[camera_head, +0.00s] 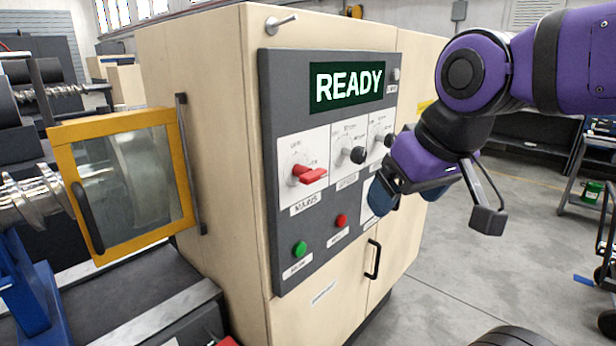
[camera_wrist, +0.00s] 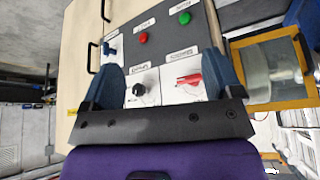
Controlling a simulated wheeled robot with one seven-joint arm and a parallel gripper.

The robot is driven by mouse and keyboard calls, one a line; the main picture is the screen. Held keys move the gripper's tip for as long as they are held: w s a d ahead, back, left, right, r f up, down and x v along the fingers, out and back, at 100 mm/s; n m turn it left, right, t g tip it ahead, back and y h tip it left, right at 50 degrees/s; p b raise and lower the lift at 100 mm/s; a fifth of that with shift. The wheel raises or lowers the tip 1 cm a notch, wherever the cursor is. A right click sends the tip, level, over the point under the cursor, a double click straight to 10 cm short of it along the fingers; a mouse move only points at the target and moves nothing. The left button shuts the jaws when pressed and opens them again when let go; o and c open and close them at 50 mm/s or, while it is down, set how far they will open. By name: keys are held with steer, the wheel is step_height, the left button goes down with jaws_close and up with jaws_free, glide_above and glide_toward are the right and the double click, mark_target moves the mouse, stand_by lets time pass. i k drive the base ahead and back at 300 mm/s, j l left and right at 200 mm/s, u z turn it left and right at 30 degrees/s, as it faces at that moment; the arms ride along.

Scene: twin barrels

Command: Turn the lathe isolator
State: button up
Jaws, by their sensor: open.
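A red switch handle (camera_head: 309,174) sits on a white plate labelled MAINS on the grey panel. It lies roughly sideways, its end towards the right. No label that I can read says lathe. In the wrist view the red handle (camera_wrist: 188,80) shows between my fingers, nearer the right one. My gripper (camera_head: 407,196) is open and empty, in front of the panel's right side, apart from the red handle. The wrist view shows both blue fingers of my gripper (camera_wrist: 163,62) spread wide. A black knob (camera_head: 357,155) is right of the red handle; it also shows between the fingers (camera_wrist: 139,89).
The grey panel (camera_head: 268,250) carries a READY display (camera_head: 348,86), a green button (camera_head: 299,248) and a red button (camera_head: 341,220). A yellow-framed guard (camera_head: 155,243) stands at left. Open floor (camera_head: 480,270) lies to the right.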

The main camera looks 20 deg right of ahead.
mark_target(307, 176)
steer(key=j, duration=1.75)
steer(key=i, duration=0.05)
